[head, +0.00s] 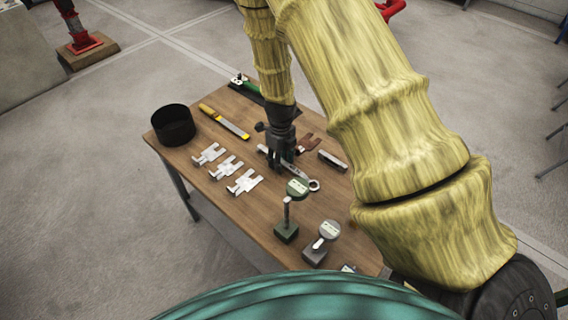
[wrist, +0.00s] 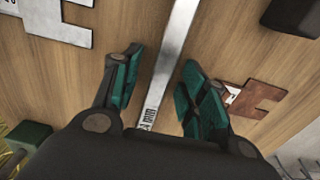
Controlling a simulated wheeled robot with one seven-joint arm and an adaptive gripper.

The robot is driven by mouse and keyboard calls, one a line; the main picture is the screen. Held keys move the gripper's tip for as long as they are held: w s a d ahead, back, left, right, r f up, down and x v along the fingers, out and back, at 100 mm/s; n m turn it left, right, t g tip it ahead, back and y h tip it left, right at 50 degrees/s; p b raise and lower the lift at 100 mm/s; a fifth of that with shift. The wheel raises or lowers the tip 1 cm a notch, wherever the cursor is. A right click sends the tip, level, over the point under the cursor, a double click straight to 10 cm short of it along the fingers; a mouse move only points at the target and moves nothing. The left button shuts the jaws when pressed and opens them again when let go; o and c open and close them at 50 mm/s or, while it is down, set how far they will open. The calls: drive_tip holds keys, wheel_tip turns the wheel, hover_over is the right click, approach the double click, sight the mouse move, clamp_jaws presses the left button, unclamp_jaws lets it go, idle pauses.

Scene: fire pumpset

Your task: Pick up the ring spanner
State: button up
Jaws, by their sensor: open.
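The ring spanner (head: 299,173) is a long silver bar with a ring at its near right end, lying on the wooden table (head: 215,198) in the head view. My gripper (head: 281,163) is over its shaft, pointing down, and hides part of it. In the wrist view the spanner's flat shaft (wrist: 170,62), with dark lettering, runs between the two open green-padded fingers of my gripper (wrist: 163,78). A gap shows on each side of the shaft. The height of the fingertips above the table is hard to tell.
Several silver slotted shims (head: 226,167) lie left of the spanner and a rust-brown one (head: 311,141) to its right. Two dial gauges (head: 297,188) (head: 329,230) stand near the front. A black bin (head: 173,125) and a yellow-handled file (head: 224,121) are at the left.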

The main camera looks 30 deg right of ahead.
clamp_jaws()
drive_tip(key=shift+r, duration=0.1)
